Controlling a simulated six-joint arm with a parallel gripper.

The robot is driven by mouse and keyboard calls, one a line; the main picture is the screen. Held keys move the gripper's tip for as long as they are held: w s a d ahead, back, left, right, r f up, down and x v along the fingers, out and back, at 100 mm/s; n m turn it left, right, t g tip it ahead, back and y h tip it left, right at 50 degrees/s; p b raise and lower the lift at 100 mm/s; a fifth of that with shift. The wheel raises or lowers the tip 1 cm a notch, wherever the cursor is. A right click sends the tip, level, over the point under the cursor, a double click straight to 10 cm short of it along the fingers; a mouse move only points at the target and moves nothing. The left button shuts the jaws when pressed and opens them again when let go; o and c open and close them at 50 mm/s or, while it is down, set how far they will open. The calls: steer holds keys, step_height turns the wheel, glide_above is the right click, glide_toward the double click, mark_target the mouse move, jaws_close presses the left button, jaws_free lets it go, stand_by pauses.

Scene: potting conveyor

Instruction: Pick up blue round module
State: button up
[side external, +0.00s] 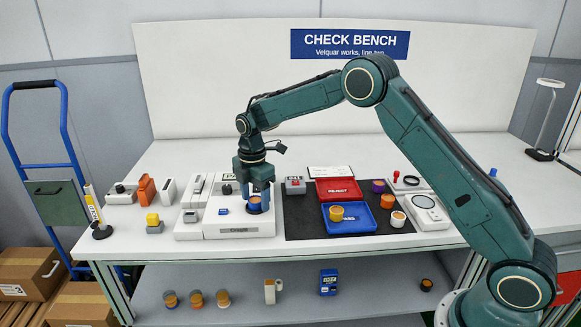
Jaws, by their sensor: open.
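A round module (254,207) with orange and dark blue parts sits on the white test fixture (240,231) at the middle left of the bench. It is the only round piece with blue that I can make out there. A small blue piece (223,211) lies on the same fixture, left of the module.
Right of the fixture, a dark mat holds a red REJECT tray (338,190) and a blue PASS tray (349,227) with a yellow-orange round piece (336,213). Round pieces in purple (378,186), orange (388,201) and white (398,219) stand nearby. A grey box (295,186) stands behind. The front bench strip is clear.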

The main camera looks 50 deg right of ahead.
mark_target(255, 201)
steer(key=c, duration=1.1)
steer(key=shift+r, duration=0.2)
steer(key=shift+c, duration=0.2)
step_height(255, 201, up, 20)
steer(key=shift+f, duration=0.15)
stand_by(0.3)
